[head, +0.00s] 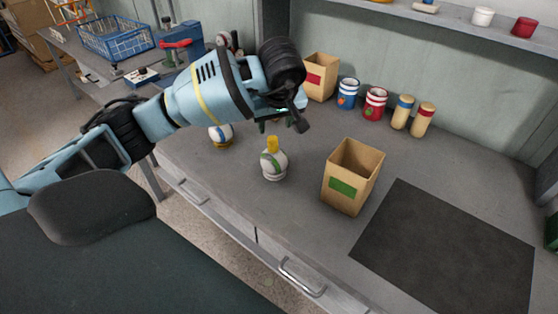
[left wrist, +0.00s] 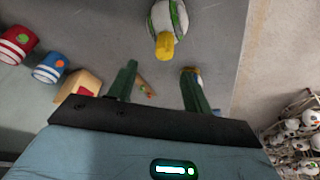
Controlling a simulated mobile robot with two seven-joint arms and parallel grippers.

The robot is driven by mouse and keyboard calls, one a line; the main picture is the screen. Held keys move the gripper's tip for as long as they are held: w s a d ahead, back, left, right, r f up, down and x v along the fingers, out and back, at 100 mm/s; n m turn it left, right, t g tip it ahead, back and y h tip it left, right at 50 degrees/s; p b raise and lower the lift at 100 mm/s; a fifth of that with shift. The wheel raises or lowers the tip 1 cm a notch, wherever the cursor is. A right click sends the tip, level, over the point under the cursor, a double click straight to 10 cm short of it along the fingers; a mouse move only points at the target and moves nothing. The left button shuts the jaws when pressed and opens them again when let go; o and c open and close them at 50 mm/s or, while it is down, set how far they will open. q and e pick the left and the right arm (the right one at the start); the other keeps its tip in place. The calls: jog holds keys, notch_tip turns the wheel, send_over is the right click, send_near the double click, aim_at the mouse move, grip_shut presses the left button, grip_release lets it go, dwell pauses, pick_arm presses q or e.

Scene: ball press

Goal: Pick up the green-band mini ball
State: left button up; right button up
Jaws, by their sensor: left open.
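The green-band mini ball (head: 272,166) is white with a green band and a yellow top piece. It stands upright on the grey bench, left of the green-label box. It also shows at the top of the left wrist view (left wrist: 170,16), its yellow piece pointing down in the picture. My left gripper (head: 283,122) is above the bench, behind the ball in the head view. In the left wrist view its two green fingers (left wrist: 159,84) are apart with nothing held, and the ball lies beyond their tips. My right gripper is not in view.
A blue-band ball (head: 221,133) stands left, partly behind my arm. A green-label box (head: 352,175) stands right of the green-band ball. A red-label box (head: 320,77), mugs (head: 375,103) and tan cylinders (head: 402,112) line the back. A dark mat (head: 450,255) lies bare at front right.

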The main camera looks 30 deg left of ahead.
aim_at(273, 139)
pick_arm(q)
jog(key=shift+x, duration=1.4)
jog(key=shift+s+f, duration=0.15)
jog(key=shift+f, duration=0.4)
jog(key=x, duration=0.4)
jog(key=shift+s+f, duration=0.15)
grip_shut()
